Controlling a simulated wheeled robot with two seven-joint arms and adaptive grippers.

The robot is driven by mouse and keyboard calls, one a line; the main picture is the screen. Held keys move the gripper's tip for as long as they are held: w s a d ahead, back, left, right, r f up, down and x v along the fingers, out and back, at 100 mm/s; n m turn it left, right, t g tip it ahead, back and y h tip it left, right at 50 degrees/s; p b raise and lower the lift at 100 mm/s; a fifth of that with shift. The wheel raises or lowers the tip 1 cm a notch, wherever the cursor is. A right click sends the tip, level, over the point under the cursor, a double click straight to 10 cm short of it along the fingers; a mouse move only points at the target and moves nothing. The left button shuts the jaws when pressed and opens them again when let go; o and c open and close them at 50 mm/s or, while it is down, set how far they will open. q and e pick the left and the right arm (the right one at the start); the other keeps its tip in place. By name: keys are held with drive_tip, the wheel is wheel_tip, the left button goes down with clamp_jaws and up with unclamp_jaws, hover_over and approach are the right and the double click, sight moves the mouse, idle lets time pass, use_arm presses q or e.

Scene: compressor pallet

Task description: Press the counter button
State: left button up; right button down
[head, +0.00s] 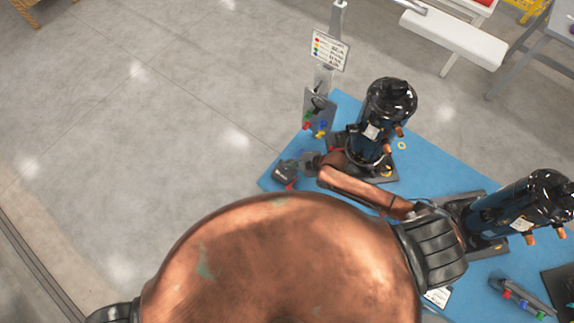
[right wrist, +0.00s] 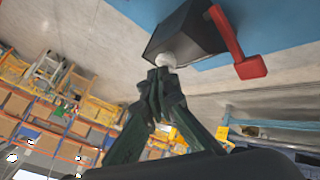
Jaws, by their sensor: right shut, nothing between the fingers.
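The counter is a small dark box (head: 286,172) with a red part, near the left corner of the blue mat (head: 272,181). In the right wrist view the dark box (right wrist: 187,30) shows with a red lever (right wrist: 238,45) on its side and a pale round button (right wrist: 166,60). My right gripper (right wrist: 161,76) is shut and empty, its fingertips right at the button. I cannot tell whether they touch or press it. In the head view the right gripper (head: 309,163) is small beside the counter's right side. My left gripper is not in view.
A post with a label sign (head: 329,50) and a panel of coloured parts (head: 319,112) stands behind the counter. The floor to the left is clear.

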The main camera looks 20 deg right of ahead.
drive_tip(key=shift+f, duration=0.25)
drive_tip(key=shift+r, duration=0.15)
idle(0.4)
drive_tip(key=shift+r+p, duration=0.65)
drive_tip(key=shift+r, duration=0.15)
wheel_tip(320, 180, up, 5)
drive_tip(key=p, duration=0.4)
drive_tip(key=shift+r, duration=0.1)
idle(0.6)
